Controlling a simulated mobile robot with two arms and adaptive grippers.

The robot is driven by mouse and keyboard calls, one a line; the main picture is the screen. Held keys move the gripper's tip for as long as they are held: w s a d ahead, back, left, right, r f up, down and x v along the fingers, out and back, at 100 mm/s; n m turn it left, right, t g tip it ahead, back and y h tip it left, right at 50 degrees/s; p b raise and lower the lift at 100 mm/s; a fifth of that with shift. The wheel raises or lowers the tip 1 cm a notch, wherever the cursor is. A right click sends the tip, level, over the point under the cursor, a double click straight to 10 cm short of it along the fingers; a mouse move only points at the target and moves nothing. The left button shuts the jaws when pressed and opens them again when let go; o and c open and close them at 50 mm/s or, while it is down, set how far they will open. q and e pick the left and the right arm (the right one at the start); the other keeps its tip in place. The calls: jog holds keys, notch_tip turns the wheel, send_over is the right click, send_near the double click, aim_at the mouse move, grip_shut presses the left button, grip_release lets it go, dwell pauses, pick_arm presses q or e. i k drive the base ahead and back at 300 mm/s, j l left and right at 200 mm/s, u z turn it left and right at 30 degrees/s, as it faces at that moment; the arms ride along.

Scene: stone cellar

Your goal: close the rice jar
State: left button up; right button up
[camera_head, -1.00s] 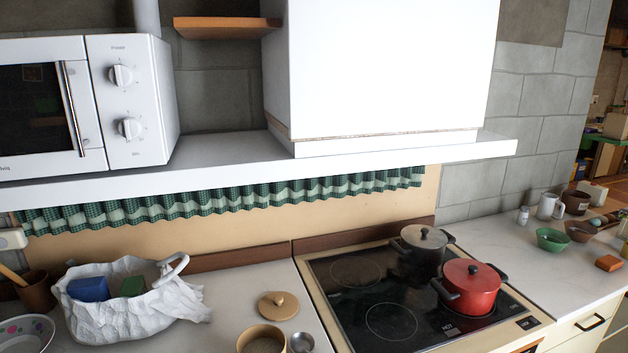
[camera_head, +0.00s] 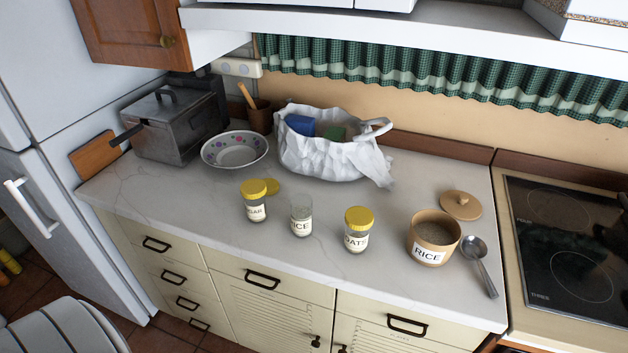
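A glass jar labelled RICE (camera_head: 301,217) stands upright without a lid on the counter, between a yellow-lidded jar reading "GAR" (camera_head: 255,203) and a yellow-lidded jar reading "OATS" (camera_head: 357,232). A loose yellow lid (camera_head: 273,187) lies behind the left jar, partly hidden by it. A tan round canister, also labelled RICE (camera_head: 432,238), stands open to the right, with brownish contents showing inside. A tan knobbed lid (camera_head: 460,204) lies flat behind it. Neither of my grippers is in view.
A metal spoon (camera_head: 479,262) lies right of the canister, near the stove (camera_head: 515,290). A white bag (camera_head: 325,158), patterned bowl (camera_head: 235,150) and grey metal box (camera_head: 172,125) stand behind. The front counter strip is clear. A white slatted object (camera_head: 65,328) stands bottom left.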

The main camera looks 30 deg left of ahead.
aim_at(301, 205)
jog(key=u, duration=1.05)
